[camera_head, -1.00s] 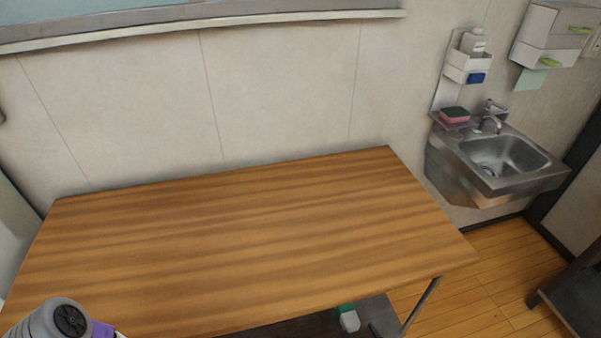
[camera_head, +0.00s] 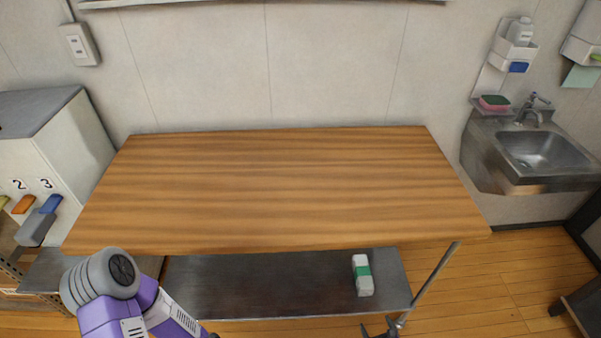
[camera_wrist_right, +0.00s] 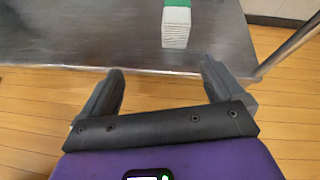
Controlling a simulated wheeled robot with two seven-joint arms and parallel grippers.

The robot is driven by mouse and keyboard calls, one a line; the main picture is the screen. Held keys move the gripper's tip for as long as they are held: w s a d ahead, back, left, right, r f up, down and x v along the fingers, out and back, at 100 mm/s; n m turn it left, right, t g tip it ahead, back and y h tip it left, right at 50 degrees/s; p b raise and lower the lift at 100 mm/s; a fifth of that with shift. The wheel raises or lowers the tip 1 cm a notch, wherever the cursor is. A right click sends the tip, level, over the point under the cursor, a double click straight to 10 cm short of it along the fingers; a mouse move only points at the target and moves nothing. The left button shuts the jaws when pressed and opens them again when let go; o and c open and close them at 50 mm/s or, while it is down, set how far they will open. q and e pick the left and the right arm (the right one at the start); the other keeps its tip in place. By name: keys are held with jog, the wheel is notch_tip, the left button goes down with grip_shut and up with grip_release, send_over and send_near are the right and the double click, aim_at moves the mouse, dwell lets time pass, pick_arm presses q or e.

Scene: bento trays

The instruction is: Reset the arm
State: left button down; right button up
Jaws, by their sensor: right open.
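My right gripper (camera_head: 377,325) shows at the bottom edge of the head view, in front of the table's lower shelf. In the right wrist view my right gripper (camera_wrist_right: 161,68) has its two dark fingers spread wide with nothing between them. My left arm (camera_head: 125,295), grey and purple, comes in at the lower left of the head view. Its gripper is out of the picture.
The wooden table top (camera_head: 280,190) is bare. On its metal lower shelf (camera_head: 260,285) lies a white pack with a green band (camera_head: 363,276), beyond my right fingers in the wrist view. A sink (camera_head: 540,150) is at right, a numbered cabinet (camera_head: 80,150) at left.

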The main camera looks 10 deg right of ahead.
jog(key=w+a+r+n+g+y+p, duration=0.1)
jog(key=w+a+r+n+g+y, duration=0.15)
jog(key=a+r+n, duration=0.45)
jog(key=w+a+r+n+g+y+p, duration=0.1)
jog(key=a+r+n+g+y+p, duration=0.2)
jog(key=a+n, duration=0.55)
jog(key=s+a+r+n+g, duration=0.3)
jog(key=s+a+r+n, duration=0.1)
jog(key=s+r+n, duration=0.2)
jog(key=s+a+r+n+g+h+p, duration=0.1)
jog(key=s+a+r+n+g, duration=0.2)
jog(key=r+n, duration=0.6)
jog(key=s+a+n, duration=0.1)
jog(key=s+a, duration=0.1)
jog(key=s, duration=0.1)
jog(key=shift+s+a+g+p, duration=0.2)
jog(key=shift+s+g+p, duration=0.1)
jog(key=shift+g, duration=0.05)
